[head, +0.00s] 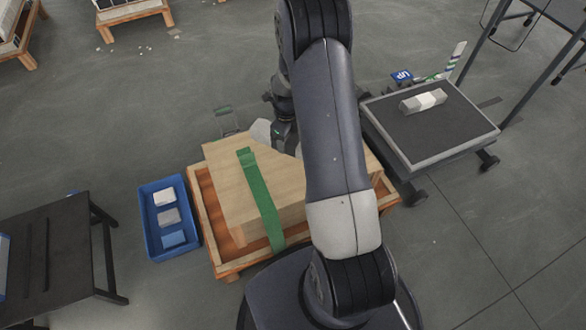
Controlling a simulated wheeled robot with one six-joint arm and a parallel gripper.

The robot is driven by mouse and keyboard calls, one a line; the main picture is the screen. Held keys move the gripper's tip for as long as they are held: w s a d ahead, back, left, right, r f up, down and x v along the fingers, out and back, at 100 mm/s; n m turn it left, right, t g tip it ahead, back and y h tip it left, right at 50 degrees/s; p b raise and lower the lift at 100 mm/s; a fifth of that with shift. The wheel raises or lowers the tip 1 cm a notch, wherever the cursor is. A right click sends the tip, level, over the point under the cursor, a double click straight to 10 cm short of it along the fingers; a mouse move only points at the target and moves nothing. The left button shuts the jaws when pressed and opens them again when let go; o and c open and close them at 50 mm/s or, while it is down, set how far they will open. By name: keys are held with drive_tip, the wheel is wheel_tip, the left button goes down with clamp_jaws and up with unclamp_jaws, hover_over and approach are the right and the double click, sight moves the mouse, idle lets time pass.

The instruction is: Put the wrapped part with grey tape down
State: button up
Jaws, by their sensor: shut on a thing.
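My gripper (284,136) is shut on a pale grey wrapped part (261,132), which I take to be the wrapped part with grey tape. It is held at the far edge of a large cardboard box and sticks out to the left of the fingers. The gripper and arm hide much of it, and I cannot make out its tape. I cannot tell whether it touches the box. The box (226,181) has a green strap (262,200) and sits in a wooden pallet crate (204,216).
A dark-topped cart (396,117) at right bears another wrapped piece (424,101) with a white band. A blue bin (153,225) at left holds several small packs. A black table (62,225) stands further left. The floor between the box and the back pallets is mostly clear.

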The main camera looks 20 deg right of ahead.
sight(293, 162)
drive_tip(key=m+b, duration=0.1)
drive_tip(key=d+f+m+b, duration=0.1)
drive_tip(key=m, duration=0.1)
drive_tip(key=w+f+m+b, duration=0.1)
drive_tip(key=shift+d+f+m, duration=0.1)
drive_tip(key=shift+d+m, duration=0.2)
drive_tip(key=shift+d, duration=0.05)
drive_tip(key=f+m+b, duration=0.1)
drive_tip(key=f, duration=0.2)
drive_tip(key=f+m+b, duration=0.1)
drive_tip(key=f+b, duration=0.1)
drive_tip(key=f, duration=0.2)
drive_tip(key=d+f+m+b, duration=0.1)
drive_tip(key=f+b, duration=0.1)
drive_tip(key=f, duration=0.1)
drive_tip(key=shift+w+f, duration=0.25)
drive_tip(key=shift+w, duration=0.05)
drive_tip(key=shift+f+b, duration=0.2)
drive_tip(key=shift+b, duration=0.2)
drive_tip(key=o, duration=1.4)
drive_tip(key=shift+r, duration=0.1)
